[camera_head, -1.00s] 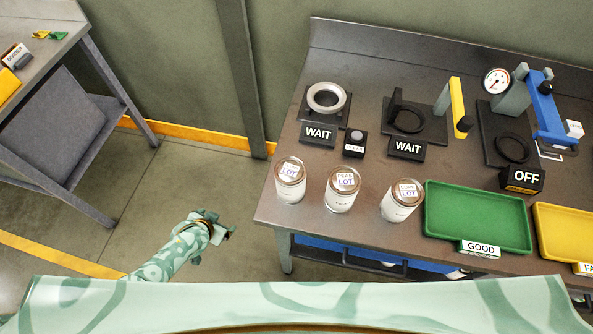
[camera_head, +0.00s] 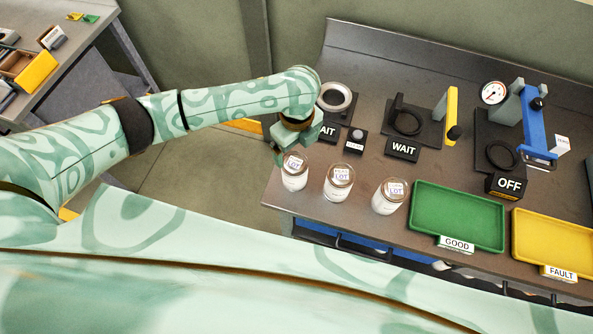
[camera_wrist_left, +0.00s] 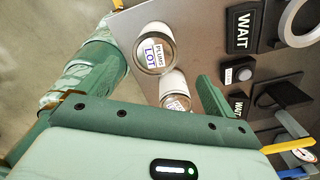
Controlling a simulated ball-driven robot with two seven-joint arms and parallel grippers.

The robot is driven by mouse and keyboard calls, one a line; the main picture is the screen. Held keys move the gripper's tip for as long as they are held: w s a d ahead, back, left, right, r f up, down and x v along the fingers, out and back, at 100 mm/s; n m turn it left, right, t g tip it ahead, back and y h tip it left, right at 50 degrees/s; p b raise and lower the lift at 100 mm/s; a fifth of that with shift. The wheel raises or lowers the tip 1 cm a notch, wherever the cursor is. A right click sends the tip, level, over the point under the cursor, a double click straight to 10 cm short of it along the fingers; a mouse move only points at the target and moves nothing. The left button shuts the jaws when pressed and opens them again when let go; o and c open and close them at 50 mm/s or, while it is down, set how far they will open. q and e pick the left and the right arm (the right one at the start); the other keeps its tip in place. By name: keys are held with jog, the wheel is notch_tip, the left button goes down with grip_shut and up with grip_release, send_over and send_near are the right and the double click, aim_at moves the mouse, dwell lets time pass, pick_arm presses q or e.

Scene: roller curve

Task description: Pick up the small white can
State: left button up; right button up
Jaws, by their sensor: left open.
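Three small white cans with metal-rimmed lids and "LOT" labels stand upright in a row along the bench's near left edge: the left can (camera_head: 294,172), the middle can (camera_head: 338,183) and the right can (camera_head: 389,197). My left gripper (camera_head: 284,152) is over the left can, close to its top, and partly covers it. In the left wrist view one can (camera_wrist_left: 154,48) shows whole, and a second can (camera_wrist_left: 174,92) is partly hidden by my gripper body. The left jaws stand apart with nothing held. My right gripper is not in view.
Behind the cans are black fixtures with WAIT signs (camera_head: 403,149) and a small button box (camera_head: 355,141). A green GOOD tray (camera_head: 457,236) and a yellow FAULT tray (camera_head: 553,258) lie to the right. A gauge press (camera_head: 538,120) stands at the back right.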

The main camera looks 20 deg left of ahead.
aim_at(297, 161)
pick_arm(q)
notch_tip(297, 161, down, 6)
jog(key=shift+s+d+r+b, duration=0.1)
jog(key=shift+s+b, duration=0.05)
jog(key=shift+b, duration=0.5)
jog(key=shift+f, duration=0.55)
jog(key=f, duration=0.1)
jog(key=f+b, duration=0.1)
jog(key=f, duration=0.3)
jog(key=shift+s+a, duration=0.25)
jog(key=shift+r, duration=0.1)
jog(key=c, duration=1.3)
jog(key=shift+r, duration=0.1)
jog(key=shift+c, duration=0.2)
